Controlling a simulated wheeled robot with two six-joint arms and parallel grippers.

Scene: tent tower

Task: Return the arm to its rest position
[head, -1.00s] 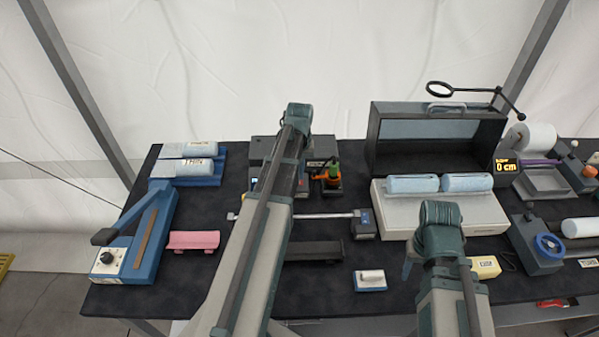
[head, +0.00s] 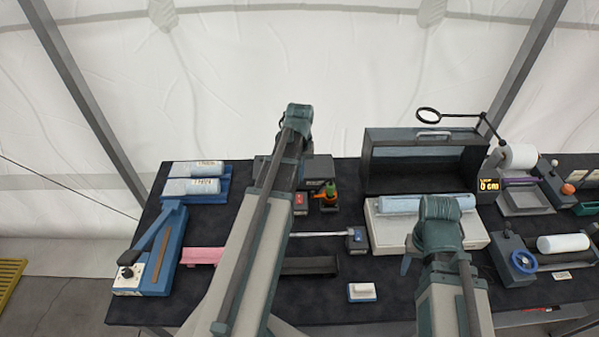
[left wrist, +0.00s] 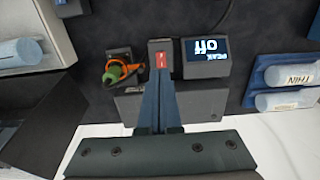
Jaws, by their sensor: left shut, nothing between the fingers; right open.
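In the head view my left arm reaches up from the bottom, its far end over the back of the black table (head: 200,305). Its gripper is hidden there. In the left wrist view my left gripper (left wrist: 158,128) is shut and empty, with its dark blue fingers together above a grey box (left wrist: 200,107). My right arm comes up from the bottom right in the head view, its end in front of a white box (head: 382,238). Only a teal part of my right gripper (head: 408,262) shows beside it, and it holds nothing visible.
A dark open case (head: 425,165) stands behind a light blue roll (head: 400,205).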

